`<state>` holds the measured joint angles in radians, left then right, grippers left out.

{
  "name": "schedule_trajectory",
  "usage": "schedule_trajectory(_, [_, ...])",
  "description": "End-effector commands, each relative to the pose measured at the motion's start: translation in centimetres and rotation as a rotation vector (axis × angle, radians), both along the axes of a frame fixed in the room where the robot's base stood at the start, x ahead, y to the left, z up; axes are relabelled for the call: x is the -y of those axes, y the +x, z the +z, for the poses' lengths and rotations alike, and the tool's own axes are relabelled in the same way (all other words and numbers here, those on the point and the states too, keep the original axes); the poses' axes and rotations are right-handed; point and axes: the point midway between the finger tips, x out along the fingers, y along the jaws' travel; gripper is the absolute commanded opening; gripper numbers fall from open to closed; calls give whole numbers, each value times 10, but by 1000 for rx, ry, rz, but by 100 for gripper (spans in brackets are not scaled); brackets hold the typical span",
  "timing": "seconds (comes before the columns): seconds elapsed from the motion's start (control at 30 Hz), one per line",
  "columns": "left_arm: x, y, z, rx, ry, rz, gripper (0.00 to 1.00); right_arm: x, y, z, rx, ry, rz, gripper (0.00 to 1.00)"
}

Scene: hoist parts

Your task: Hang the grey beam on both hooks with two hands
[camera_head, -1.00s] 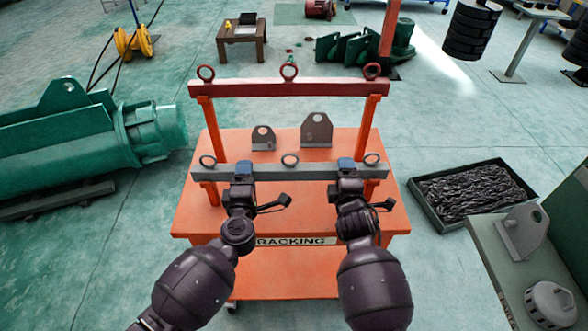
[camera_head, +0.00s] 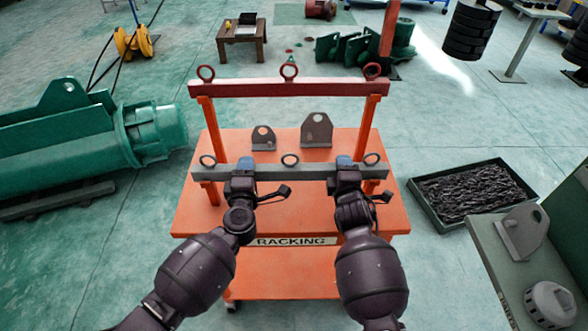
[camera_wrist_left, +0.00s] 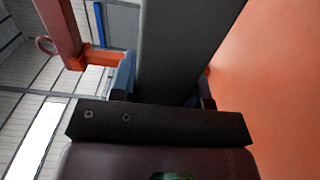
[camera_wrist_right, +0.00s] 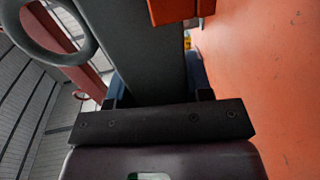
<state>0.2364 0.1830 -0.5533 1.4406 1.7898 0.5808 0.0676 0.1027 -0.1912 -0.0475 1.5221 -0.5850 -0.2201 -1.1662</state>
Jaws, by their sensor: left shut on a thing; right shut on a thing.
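The grey beam (camera_head: 268,172), a long bar with three rings on top, is level across the front of the orange rack in the head view. It sits below and nearer than the red crossbar (camera_head: 262,88). My left gripper (camera_head: 244,166) is shut on it left of the middle ring. My right gripper (camera_head: 343,163) is shut on it right of that ring. The beam also shows between the jaws in the left wrist view (camera_wrist_left: 180,45) and the right wrist view (camera_wrist_right: 135,50). I cannot make out the hooks clearly; whether the beam touches them is unclear.
The orange cart (camera_head: 290,270) carries the rack's two posts and two grey lugged plates, one small (camera_head: 263,139) and one larger (camera_head: 316,131). A green motor (camera_head: 90,135) lies at left. A tray of chain (camera_head: 470,190) and a green bench (camera_head: 510,250) are at right.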

Motion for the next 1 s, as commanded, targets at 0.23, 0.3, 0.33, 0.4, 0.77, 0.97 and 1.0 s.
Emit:
schedule_trajectory(0.23, [0, 0, 0, -1, 0, 0, 18, 0, 0, 0, 0, 0, 0, 21])
schedule_trajectory(0.3, [0, 0, 0, -1, 0, 0, 18, 0, 0, 0, 0, 0, 0, 21])
schedule_trajectory(0.33, [0, 0, 0, -1, 0, 0, 18, 0, 0, 0, 0, 0, 0, 21])
schedule_trajectory(0.4, [0, 0, -1, -1, 0, 0, 18, 0, 0, 0, 0, 0, 0, 21])
schedule_trajectory(0.77, [1, 0, 11, 2, -4, 1, 18, 0, 1, 12, 4, 4, 0, 21])
schedule_trajectory(0.97, [1, 0, 19, 1, -3, 0, 18, 0, 1, 20, 4, 3, 1, 21])
schedule_trajectory(1.0, [1, 0, 21, 1, -4, -1, 18, 0, 1, 22, 3, 3, 1, 21])
